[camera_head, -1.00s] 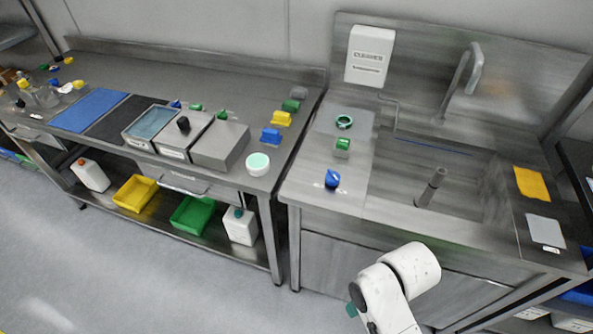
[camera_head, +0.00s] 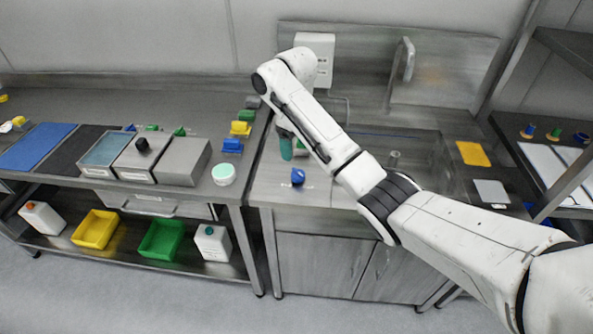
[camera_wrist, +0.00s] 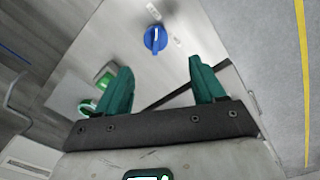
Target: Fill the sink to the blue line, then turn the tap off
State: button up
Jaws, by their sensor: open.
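The steel sink (camera_head: 425,150) is in the right half of the head view, partly hidden by my arm. The blue line (camera_head: 375,132) shows as a short piece on the sink's back wall. A grey standpipe (camera_head: 394,160) stands in the basin; I cannot tell the water level. A blue knob (camera_head: 298,177) is on the deck left of the sink and ahead of my fingers in the wrist view (camera_wrist: 155,38). My gripper (camera_wrist: 160,65) is open and empty above the deck, apart from the knob.
A green knob (camera_wrist: 104,80) and a green ring (camera_wrist: 87,106) are on the deck left of my fingers in the wrist view. A cleaner dispenser (camera_head: 318,45) hangs behind. A yellow cloth (camera_head: 473,153) and grey pad (camera_head: 491,192) lie right of the sink.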

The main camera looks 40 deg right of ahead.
aim_at(297, 173)
jog(key=f, duration=0.3)
jog(key=f+b, duration=0.1)
jog(key=f, duration=0.3)
jog(key=f+b, duration=0.1)
jog(key=f, duration=0.2)
jog(key=shift+d+f, duration=0.2)
jog(key=shift+d, duration=0.1)
jog(key=shift+c, duration=0.2)
jog(key=c, duration=1)
